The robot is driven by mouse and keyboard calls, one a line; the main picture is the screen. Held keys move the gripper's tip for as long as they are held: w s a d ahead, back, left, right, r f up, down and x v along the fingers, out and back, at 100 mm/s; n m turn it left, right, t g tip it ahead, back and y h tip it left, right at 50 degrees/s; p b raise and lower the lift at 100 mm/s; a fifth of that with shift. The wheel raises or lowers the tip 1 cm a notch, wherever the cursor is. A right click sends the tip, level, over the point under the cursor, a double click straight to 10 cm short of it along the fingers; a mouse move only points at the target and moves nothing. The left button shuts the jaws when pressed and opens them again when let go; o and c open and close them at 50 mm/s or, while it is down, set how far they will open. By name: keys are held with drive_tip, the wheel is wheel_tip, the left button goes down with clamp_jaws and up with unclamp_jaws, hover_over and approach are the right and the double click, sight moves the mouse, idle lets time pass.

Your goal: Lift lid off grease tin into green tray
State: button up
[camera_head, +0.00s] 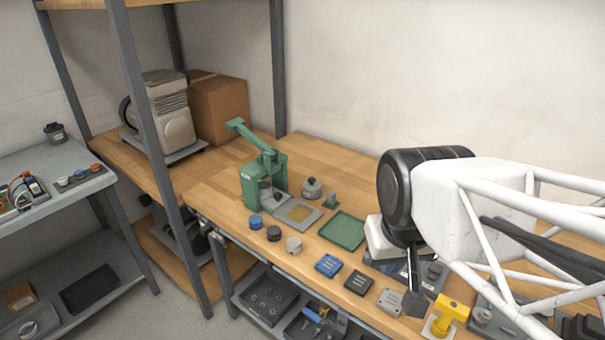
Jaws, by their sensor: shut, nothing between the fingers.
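A small round grey metal tin with a knobbed lid (312,188) stands on the wooden bench behind the tray; it looks like the grease tin, with the lid seated on it. The green tray (342,231) is a shallow square with a low rim, lying flat on the bench. It looks empty. My gripper (414,302) points down at the right, over the front part of the bench, to the right of the tray and well apart from the tin. Its fingers are together and hold nothing. My arm hides part of the bench behind it.
A green lever press (262,175) stands left of the tin, with a square tan-centred plate (299,212) beside it. Small round caps (273,233) and blocks (328,265) line the front edge. A yellow part (449,314) is close to my gripper. A shelf post (150,130) rises at left.

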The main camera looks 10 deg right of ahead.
drive_tip(key=o, duration=1.7)
drive_tip(key=shift+o, duration=0.2)
drive_tip(key=n+g, duration=0.3)
drive_tip(key=n, duration=0.6)
hover_over(310, 178)
wheel_tip(310, 178, down, 13)
drive_tip(key=shift+s+d+f, duration=0.1)
drive_tip(key=shift+d+f, duration=0.05)
drive_tip(key=shift+f, duration=0.05)
drive_tip(key=shift+w+f, duration=0.2)
drive_tip(key=shift+w, duration=0.05)
